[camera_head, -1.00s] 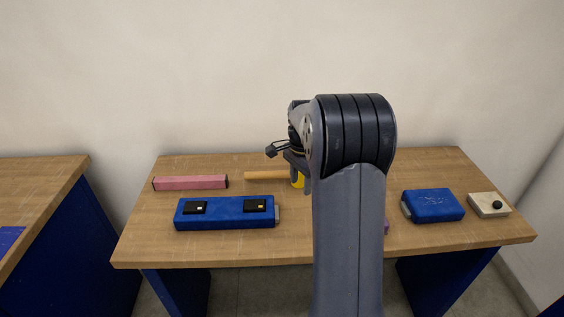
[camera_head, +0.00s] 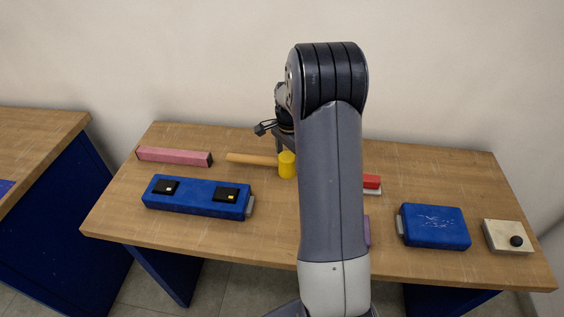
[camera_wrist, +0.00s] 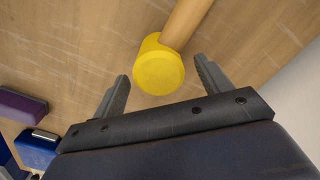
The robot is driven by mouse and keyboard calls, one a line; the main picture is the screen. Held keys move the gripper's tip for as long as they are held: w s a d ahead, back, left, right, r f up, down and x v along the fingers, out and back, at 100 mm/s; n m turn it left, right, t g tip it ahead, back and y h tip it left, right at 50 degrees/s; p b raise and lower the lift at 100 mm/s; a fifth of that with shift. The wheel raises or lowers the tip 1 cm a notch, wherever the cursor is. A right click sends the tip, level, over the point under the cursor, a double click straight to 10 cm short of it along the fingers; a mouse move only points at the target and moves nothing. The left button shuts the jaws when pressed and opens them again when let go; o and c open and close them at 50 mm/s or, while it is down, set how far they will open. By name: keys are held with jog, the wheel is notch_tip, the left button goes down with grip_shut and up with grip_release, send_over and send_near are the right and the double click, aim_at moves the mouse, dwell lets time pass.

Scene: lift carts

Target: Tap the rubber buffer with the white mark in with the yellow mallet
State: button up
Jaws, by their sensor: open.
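The yellow mallet (camera_head: 287,165) lies on the wooden table, its wooden handle pointing left. In the wrist view its yellow head (camera_wrist: 158,72) shows between my two fingers, a little beyond the tips. My gripper (camera_wrist: 161,69) is open and empty; in the head view my gripper (camera_head: 279,146) is partly hidden by my arm, close to the mallet head. The blue block (camera_head: 198,205) lies at the front left of the table. It bears two black rubber buffers: the left buffer (camera_head: 163,183) has a white mark, the right buffer (camera_head: 224,191) a yellow mark.
A pink bar (camera_head: 174,156) lies at the back left. A red-and-white block (camera_head: 372,183) and a purple block (camera_head: 367,231) are partly behind my arm. A blue box (camera_head: 436,227) and a pale box with a black knob (camera_head: 507,237) stand at right.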

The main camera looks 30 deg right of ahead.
jog(key=shift+a+f+p, duration=0.1)
jog(key=shift+f+p, duration=0.25)
jog(key=shift+f, duration=1.45)
jog(key=shift+c, duration=0.5)
jog(key=c, duration=1.2)
jog(key=shift+r, duration=0.15)
notch_tip(320, 180, up, 10)
jog(key=shift+f+b, duration=0.1)
jog(key=shift+b, duration=0.8)
